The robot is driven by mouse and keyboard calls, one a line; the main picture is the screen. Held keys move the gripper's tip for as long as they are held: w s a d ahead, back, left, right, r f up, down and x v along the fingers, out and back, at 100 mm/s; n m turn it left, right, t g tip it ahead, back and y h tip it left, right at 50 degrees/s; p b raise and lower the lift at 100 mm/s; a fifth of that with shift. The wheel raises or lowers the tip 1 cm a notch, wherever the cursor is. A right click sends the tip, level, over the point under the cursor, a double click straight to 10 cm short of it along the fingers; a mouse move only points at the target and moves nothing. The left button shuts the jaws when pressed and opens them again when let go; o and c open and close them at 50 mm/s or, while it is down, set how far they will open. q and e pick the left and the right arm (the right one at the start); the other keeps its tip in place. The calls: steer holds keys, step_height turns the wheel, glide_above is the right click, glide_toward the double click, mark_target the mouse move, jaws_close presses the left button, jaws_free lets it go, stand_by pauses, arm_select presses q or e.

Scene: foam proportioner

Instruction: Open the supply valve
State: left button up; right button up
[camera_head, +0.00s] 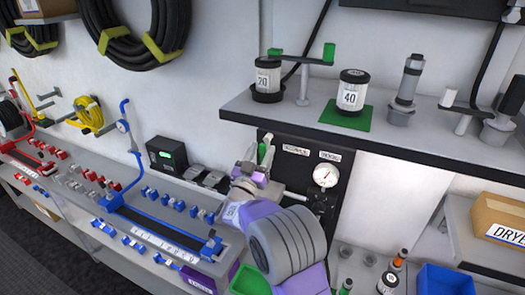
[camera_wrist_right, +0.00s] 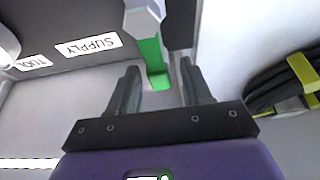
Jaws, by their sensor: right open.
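The supply valve shows in the right wrist view as a green lever handle (camera_wrist_right: 152,62) with a pale grey hub, beside the upside-down SUPPLY label (camera_wrist_right: 88,45). In the head view a bit of green (camera_head: 262,152) shows at the left edge of the black panel (camera_head: 332,200), mostly hidden by my gripper. My right gripper (camera_head: 260,155) is at this panel edge. In the wrist view its jaws (camera_wrist_right: 159,68) are open, with the lever's green end between the fingers and a gap visible on each side. My left gripper is not in view.
A pressure gauge (camera_head: 326,176) is on the panel, right of my gripper. A grey shelf (camera_head: 400,135) with canisters juts out above. A black box with a green display (camera_head: 167,155) stands to the left. Small bottles (camera_head: 390,278) and a blue bin (camera_head: 440,280) are at lower right.

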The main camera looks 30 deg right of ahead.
steer(key=b+v, duration=0.1)
steer(key=v, duration=0.5)
steer(key=shift+a, duration=0.2)
steer(key=shift+s+f, duration=0.1)
steer(key=shift+f, duration=0.05)
